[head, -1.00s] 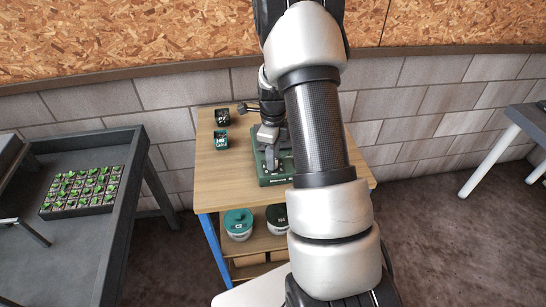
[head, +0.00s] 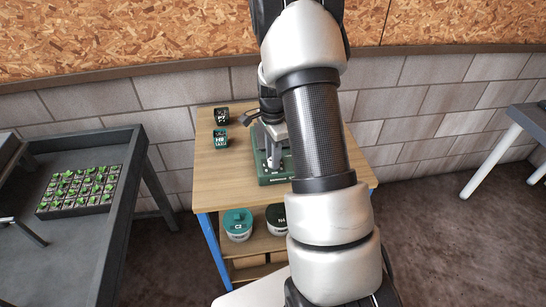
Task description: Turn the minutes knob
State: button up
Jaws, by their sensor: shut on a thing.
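The soil mixer (head: 275,180) is a green machine on the wooden table, partly hidden behind my arm. Its front base shows small pale parts, but I cannot make out the minutes knob itself. My gripper (head: 273,158) reaches down over the mixer's front, small and partly covered by my own arm. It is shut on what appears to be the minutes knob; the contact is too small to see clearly.
Two small dark pots (head: 221,116) and (head: 221,138) stand on the wooden table (head: 215,180), left of the mixer. Lidded tubs (head: 238,224) sit on the shelf below. A grey bench (head: 107,225) with a seedling tray (head: 80,191) is at left.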

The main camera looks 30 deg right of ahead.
jog(key=n, duration=0.4)
jog(key=shift+n+b, duration=0.3)
jog(key=shift+b, duration=0.05)
jog(key=n, duration=0.3)
jog(key=shift+n, duration=0.4)
jog(key=n, duration=0.4)
jog(key=shift+b, duration=0.4)
jog(key=n, duration=0.4)
jog(key=shift+r, duration=0.1)
jog(key=n, duration=0.3)
jog(key=shift+n, duration=0.3)
jog(key=n+p, duration=0.1)
jog(key=n, duration=0.2)
jog(key=shift+n, duration=0.3)
jog(key=n+p, duration=0.1)
jog(key=n, duration=0.3)
jog(key=shift+w+n+p, duration=0.1)
jog(key=shift+n+p, duration=0.55)
jog(key=shift+n, duration=1.05)
